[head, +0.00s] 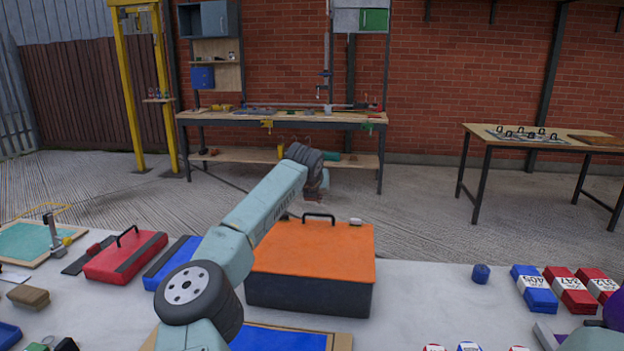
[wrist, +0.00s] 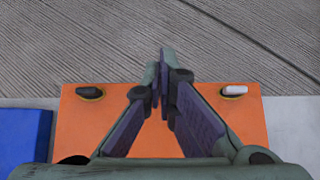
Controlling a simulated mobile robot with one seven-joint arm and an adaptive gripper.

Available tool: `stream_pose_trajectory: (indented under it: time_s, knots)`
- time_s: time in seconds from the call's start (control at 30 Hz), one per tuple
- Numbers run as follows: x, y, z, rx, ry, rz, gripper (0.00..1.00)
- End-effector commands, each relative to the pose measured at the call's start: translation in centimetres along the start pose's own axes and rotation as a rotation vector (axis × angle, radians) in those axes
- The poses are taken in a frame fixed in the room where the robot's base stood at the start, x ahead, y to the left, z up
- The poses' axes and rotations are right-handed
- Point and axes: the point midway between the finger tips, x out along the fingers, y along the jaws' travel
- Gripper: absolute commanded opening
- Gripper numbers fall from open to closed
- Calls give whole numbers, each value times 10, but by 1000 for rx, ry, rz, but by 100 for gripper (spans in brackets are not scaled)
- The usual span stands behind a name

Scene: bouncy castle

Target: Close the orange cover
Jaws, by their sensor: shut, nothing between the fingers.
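The orange cover (head: 315,250) lies flat on top of a dark box (head: 308,296) on the pale table, and I see no gap at its front edge. A black arched handle (head: 319,216) and a small white piece (head: 355,221) show near its far edge. In the wrist view the cover (wrist: 80,125) lies below my gripper, with a black piece (wrist: 89,92) at left and a white piece (wrist: 235,90) at right. My gripper (wrist: 162,75) is shut and empty, its tips over the far edge of the cover. In the head view my arm partly hides the box's left side.
A red case (head: 126,258) and a blue panel (head: 172,262) stand left of the box. A blue block (head: 481,273) and several blue and red packs (head: 534,290) lie to the right. Bare tabletop separates them from the box. Beyond is open floor and a workbench (head: 280,117).

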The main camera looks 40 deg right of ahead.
Motion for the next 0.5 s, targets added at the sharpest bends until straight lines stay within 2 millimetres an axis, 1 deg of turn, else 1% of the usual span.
stream_pose_trajectory:
  time_s: [0.3, 0.5]
  knots:
    - [21, -1, -10, -3, 101, 0, 0]
    - [30, -1, -16, -4, 138, -1, 0]
